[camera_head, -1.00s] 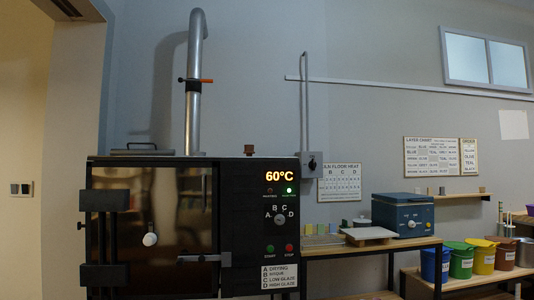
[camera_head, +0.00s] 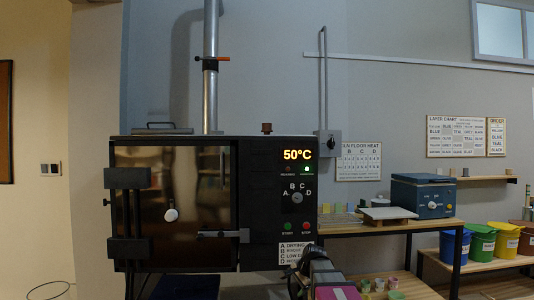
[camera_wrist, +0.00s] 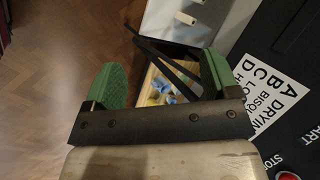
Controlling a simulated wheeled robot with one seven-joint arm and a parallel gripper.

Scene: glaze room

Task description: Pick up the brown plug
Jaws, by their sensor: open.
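The small brown plug (camera_head: 267,128) stands on top of the black kiln (camera_head: 262,240), near the right part of its top, in the head view. My gripper (camera_wrist: 160,80) shows in the wrist view with its two green fingers wide apart and nothing between them. My arm shows at the bottom of the head view, in front of the kiln's lower right side, well below the plug. The wrist view does not show the plug; it shows the kiln's lettered label (camera_wrist: 262,98) close beside the right finger.
The kiln display (camera_head: 297,155) reads 50°C. A vertical flue pipe (camera_head: 211,100) and a flat lid with a handle (camera_head: 160,130) are left of the plug on top. A wall switch box (camera_head: 328,144) is to the right. A bench with a blue box (camera_head: 423,195) stands farther right.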

